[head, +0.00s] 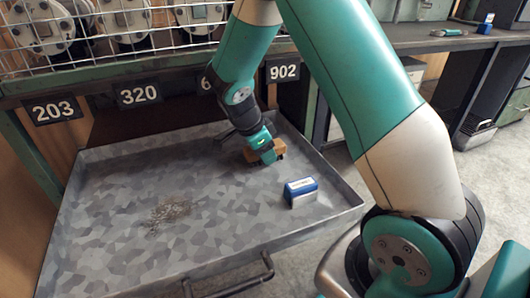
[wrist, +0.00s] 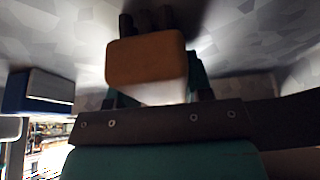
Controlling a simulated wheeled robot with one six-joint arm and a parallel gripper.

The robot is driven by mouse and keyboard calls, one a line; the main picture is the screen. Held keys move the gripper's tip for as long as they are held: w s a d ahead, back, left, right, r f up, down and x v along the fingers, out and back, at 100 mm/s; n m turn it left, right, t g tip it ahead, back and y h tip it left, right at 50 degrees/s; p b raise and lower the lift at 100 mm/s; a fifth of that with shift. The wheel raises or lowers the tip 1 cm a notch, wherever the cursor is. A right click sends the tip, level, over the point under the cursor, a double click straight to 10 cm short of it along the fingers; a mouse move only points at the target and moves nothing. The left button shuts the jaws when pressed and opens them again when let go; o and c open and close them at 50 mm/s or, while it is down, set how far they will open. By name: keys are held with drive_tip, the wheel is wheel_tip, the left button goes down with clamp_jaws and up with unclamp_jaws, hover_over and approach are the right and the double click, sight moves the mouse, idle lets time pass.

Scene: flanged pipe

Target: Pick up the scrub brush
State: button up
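The scrub brush, a brown wooden block (head: 250,154) with dark parts under it that look like bristles, is at the back right of the grey metal tray. My gripper (head: 265,152) is down at it, with the brown block showing on both sides of the near teal finger. In the wrist view the block (wrist: 146,60) fills the space between the teal fingers (wrist: 155,92), with dark tufts beyond it. The block hides part of the fingers, so I cannot tell whether they press on it. The brush appears on or very near the tray floor.
A blue and white box (head: 301,192) stands in the tray to the right and nearer; it also shows in the wrist view (wrist: 38,92). Small metal bits (head: 170,211) lie mid-tray. The tray (head: 105,148) has raised walls. A wire-fronted shelf (head: 130,65) stands behind.

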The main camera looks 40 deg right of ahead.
drive_tip(key=shift+c, duration=1)
drive_tip(key=shift+r+p, duration=0.65)
drive_tip(key=shift+r, duration=0.2)
drive_tip(key=shift+s+r+p, duration=0.15)
drive_tip(key=shift+r+p, duration=0.1)
drive_tip(key=shift+p, duration=0.15)
drive_tip(key=s, duration=0.2)
drive_tip(key=s+a+p, duration=0.1)
drive_tip(key=s, duration=0.1)
drive_tip(key=s+a+p, duration=0.1)
drive_tip(key=s, duration=0.2)
drive_tip(key=shift+s+a+r+p, duration=0.15)
drive_tip(key=shift+s+r+p, duration=0.1)
drive_tip(key=shift+r+p, duration=0.4)
wheel_tip(320, 180, up, 12)
drive_tip(key=p, duration=0.6)
